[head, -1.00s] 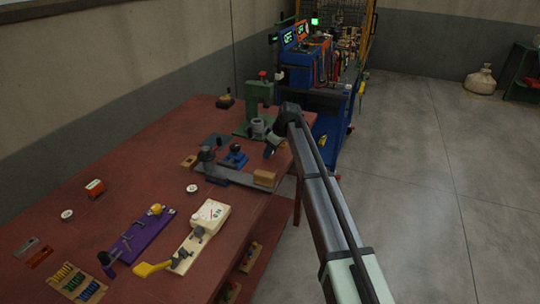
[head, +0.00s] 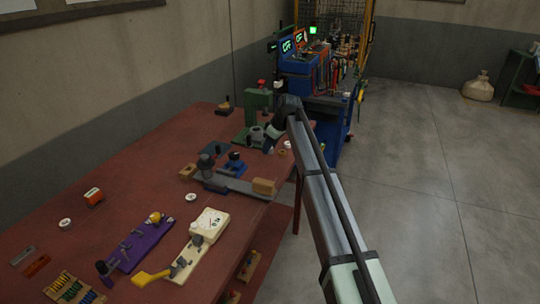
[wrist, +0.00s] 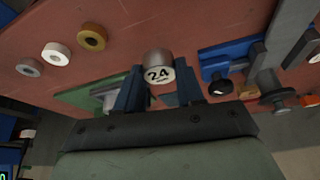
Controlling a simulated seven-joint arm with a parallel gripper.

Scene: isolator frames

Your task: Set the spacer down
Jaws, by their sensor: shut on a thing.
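The spacer, a short grey metal cylinder with a pale face marked "24", shows in the wrist view (wrist: 158,66) at the tips of my gripper (wrist: 158,87). The two fingers are shut on it. In the head view my gripper (head: 267,143) is at the far right part of the red bench, in front of the green press (head: 259,106). Part of the spacer's far side is hidden in the wrist view. I cannot tell whether its lower side touches the bench.
In the wrist view a brass ring (wrist: 92,37), a white ring (wrist: 56,53) and a grey ring (wrist: 28,67) lie on the red bench (wrist: 130,20). A blue fixture (wrist: 228,52) stands right of the spacer. Bare bench lies between the rings and the fixture.

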